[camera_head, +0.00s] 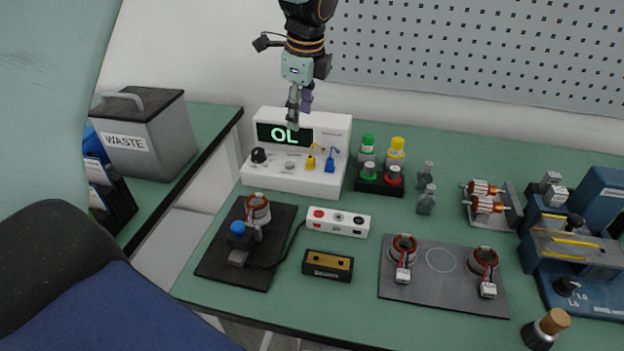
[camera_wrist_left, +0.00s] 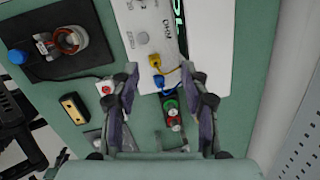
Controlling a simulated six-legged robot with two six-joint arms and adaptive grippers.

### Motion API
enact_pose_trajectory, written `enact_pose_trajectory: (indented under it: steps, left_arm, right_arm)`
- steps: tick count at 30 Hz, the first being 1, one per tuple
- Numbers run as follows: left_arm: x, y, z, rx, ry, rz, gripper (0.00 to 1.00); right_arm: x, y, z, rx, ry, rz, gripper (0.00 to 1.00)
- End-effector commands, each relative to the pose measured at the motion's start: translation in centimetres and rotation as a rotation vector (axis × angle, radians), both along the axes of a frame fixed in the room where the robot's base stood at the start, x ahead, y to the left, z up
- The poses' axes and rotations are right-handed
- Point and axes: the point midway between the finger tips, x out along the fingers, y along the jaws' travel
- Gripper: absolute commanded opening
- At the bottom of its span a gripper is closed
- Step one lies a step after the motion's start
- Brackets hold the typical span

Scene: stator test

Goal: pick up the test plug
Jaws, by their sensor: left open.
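A yellow plug (camera_head: 311,160) and a blue plug (camera_head: 330,162) stand on the front of the white meter box (camera_head: 285,182), whose dark display reads "OL". I cannot tell from the frames which one is the test plug. My left gripper (camera_head: 299,110) points down above the meter, in front of its display, from the back of the bench. In the left wrist view its open fingers (camera_wrist_left: 165,88) are spread apart, with the blue plug (camera_wrist_left: 160,83) between them and the yellow plug (camera_wrist_left: 156,61) just beyond. The gripper holds nothing. My right gripper is not in view.
A stator on a black mat (camera_head: 212,258), a white socket strip (camera_head: 338,222) and a brass-topped block (camera_head: 327,265) lie in front. A grey pad (camera_head: 440,290) holds two stators. A pegboard (camera_head: 480,45) rises behind.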

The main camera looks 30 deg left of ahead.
Motion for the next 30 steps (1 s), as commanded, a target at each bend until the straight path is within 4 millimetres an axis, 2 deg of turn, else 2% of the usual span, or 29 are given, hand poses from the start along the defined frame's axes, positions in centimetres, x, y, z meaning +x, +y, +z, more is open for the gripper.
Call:
enact_pose_trajectory:
  steps: [1, 6, 15, 21, 30]
  left_arm:
    - [-0.1, -0.9, -0.8, 0.03, 0.013, -0.117, 0.46]
    - [-0.6, -2.9, -1.9, 0.117, 0.073, -0.52, 0.46]
    - [-1.3, -4.2, -3.2, 0.206, 0.183, -1.116, 0.46]
    - [-1.0, -4.2, -3.2, 0.234, 0.206, -1.293, 0.46]
    - [-0.5, -3.7, -5.7, 0.235, 0.212, -1.312, 0.46]
  right_arm:
    - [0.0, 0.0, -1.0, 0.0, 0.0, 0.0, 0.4]
    - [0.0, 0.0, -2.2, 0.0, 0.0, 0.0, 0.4]
    - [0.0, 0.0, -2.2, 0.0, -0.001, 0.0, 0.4]
    - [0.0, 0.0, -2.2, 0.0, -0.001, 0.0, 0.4]
    - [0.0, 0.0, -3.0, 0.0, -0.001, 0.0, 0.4]
